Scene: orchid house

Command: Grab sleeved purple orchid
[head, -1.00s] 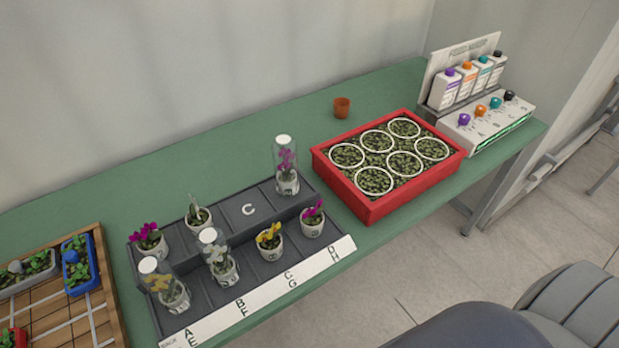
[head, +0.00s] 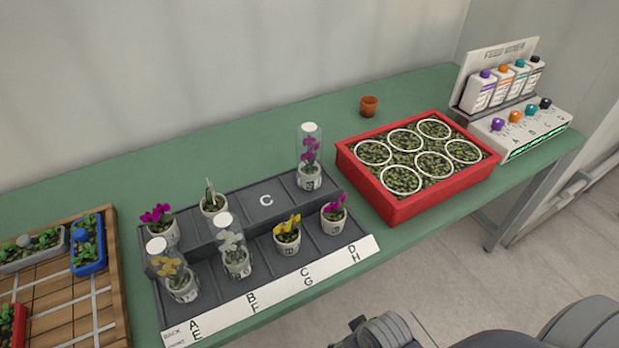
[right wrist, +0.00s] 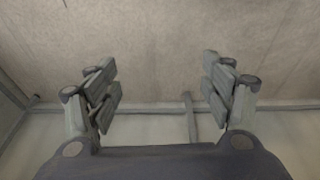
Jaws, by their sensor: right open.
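The sleeved purple orchid (head: 309,160) stands upright in a white pot inside a clear sleeve with a white top. It is in the back row of the dark grey tray (head: 262,200), at the right end, in the compartment by letter D. My right gripper (right wrist: 160,95) is open and empty in the right wrist view, with only floor and table framework behind it. Part of my right arm shows at the bottom of the head view, in front of the table and well apart from the orchid. My left gripper is not in view.
Sleeved yellow (head: 176,273) and white (head: 233,247) orchids and several unsleeved pots share the tray. A red planter box (head: 398,208) stands close right of the purple orchid. A terracotta pot (head: 369,106) is behind. The back compartment marked C is empty.

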